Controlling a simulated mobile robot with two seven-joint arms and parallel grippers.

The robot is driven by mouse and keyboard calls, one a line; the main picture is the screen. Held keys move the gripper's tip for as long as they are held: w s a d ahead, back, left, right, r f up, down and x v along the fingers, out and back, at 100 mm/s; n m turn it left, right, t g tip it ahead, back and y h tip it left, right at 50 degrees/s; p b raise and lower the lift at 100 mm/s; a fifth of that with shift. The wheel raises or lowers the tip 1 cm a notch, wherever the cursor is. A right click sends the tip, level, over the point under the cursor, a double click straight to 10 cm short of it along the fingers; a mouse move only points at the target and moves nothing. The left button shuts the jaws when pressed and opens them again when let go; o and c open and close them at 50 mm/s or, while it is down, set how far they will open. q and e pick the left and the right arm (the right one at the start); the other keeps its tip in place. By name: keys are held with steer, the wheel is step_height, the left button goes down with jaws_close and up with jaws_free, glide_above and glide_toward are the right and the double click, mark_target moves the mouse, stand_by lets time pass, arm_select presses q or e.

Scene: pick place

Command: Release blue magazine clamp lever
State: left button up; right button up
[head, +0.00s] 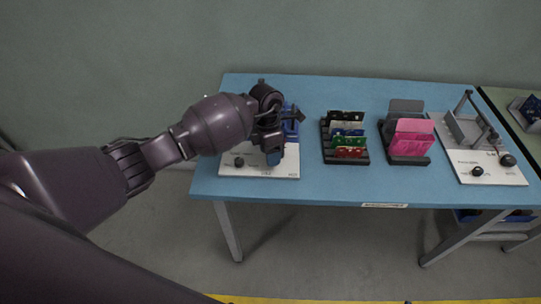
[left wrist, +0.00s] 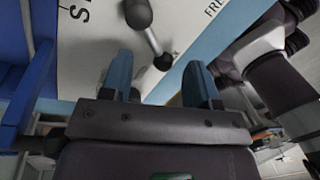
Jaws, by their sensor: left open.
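The blue magazine clamp (head: 291,122) stands on a white base plate (head: 230,170) at the left end of the blue table, partly hidden behind my left gripper. My left gripper (head: 273,157) is over this plate, its blue-tipped fingers pointing down. In the left wrist view its two fingers (left wrist: 160,80) are apart with nothing between them. A lever with a dark round knob (left wrist: 138,14) and a metal rod lies just beyond the fingertips, apart from them. Blue clamp parts (left wrist: 28,85) fill the left edge there. Printed letters show on the plate. My right gripper is not in view.
A black rack (head: 345,150) with several coloured boards and a dark holder with pink pieces (head: 411,138) stand right of the clamp. A second white fixture (head: 485,165) with black knobs is at the right end. Blue table surface (head: 330,187) is clear along the front.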

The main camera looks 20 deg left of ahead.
arm_select(q)
steer(key=shift+s+d+f, duration=0.1)
steer(key=shift+s+f, duration=0.05)
steer(key=shift+f, duration=0.55)
steer(key=shift+c, duration=0.2)
steer(key=c, duration=0.8)
steer(key=shift+c, duration=0.3)
